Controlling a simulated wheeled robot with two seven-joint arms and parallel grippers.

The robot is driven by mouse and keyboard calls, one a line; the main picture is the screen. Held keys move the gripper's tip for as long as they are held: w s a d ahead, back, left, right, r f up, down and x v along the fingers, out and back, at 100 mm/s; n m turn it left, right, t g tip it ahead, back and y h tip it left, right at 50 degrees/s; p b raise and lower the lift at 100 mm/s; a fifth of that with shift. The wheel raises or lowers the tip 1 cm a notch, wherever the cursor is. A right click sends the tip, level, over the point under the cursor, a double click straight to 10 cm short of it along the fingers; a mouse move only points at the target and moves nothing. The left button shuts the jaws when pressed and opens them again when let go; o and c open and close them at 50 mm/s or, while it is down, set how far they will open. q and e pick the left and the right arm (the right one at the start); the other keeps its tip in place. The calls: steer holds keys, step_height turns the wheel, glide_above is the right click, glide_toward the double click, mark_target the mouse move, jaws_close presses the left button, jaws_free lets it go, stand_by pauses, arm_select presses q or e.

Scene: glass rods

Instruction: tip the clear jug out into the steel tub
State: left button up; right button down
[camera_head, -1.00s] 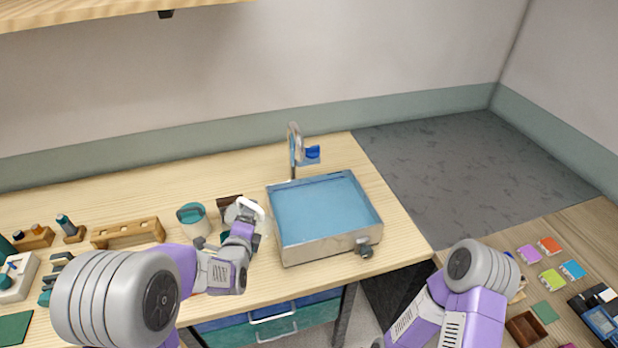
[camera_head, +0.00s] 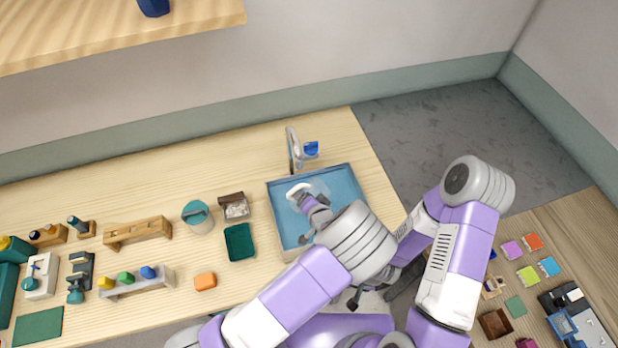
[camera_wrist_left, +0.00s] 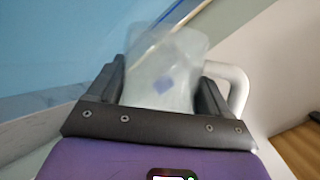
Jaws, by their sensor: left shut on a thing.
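The steel tub (camera_head: 276,225) stands on the wooden counter, its inside blue. My left gripper (camera_head: 310,200) is above the tub and shut on the clear jug (camera_head: 297,190). In the left wrist view the see-through jug (camera_wrist_left: 165,70) sits between the two dark fingers of the gripper (camera_wrist_left: 165,95), with a pale handle at the right. The jug looks tilted over the blue inside of the tub; I cannot tell whether anything flows out. My left arm covers the tub's front right part. My right arm is folded at the right, and its gripper is not visible.
A tap (camera_head: 292,150) stands behind the tub. Left of the tub are a dark green tray (camera_head: 239,242), a teal-lidded pot (camera_head: 197,216), an orange block (camera_head: 205,281) and wooden racks (camera_head: 137,232). A shelf (camera_head: 120,30) hangs above. A second table at right holds coloured cards.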

mark_target(317, 193)
arm_select(q)
steer(key=shift+d+n, duration=0.1)
steer(key=shift+n, duration=0.2)
steer(key=shift+f, duration=0.1)
steer(key=n+h+b, duration=0.1)
steer(key=b, duration=0.4)
steer(key=d+r+n+t+h+b, duration=0.1)
steer(key=n+h+b, duration=0.1)
steer(key=b, duration=0.3)
steer(key=d+r+n+t+h+b, duration=0.1)
steer(key=b, duration=0.5)
steer(key=shift+w+r, duration=0.15)
steer(key=shift+w, duration=0.05)
steer(key=shift+d+r+n+h+b, duration=0.2)
steer(key=shift+n+h+b, duration=0.2)
steer(key=shift+n+b, duration=0.15)
steer(key=shift+w+d+r+b, duration=0.1)
steer(key=shift+r+b, duration=0.1)
steer(key=shift+b, duration=0.1)
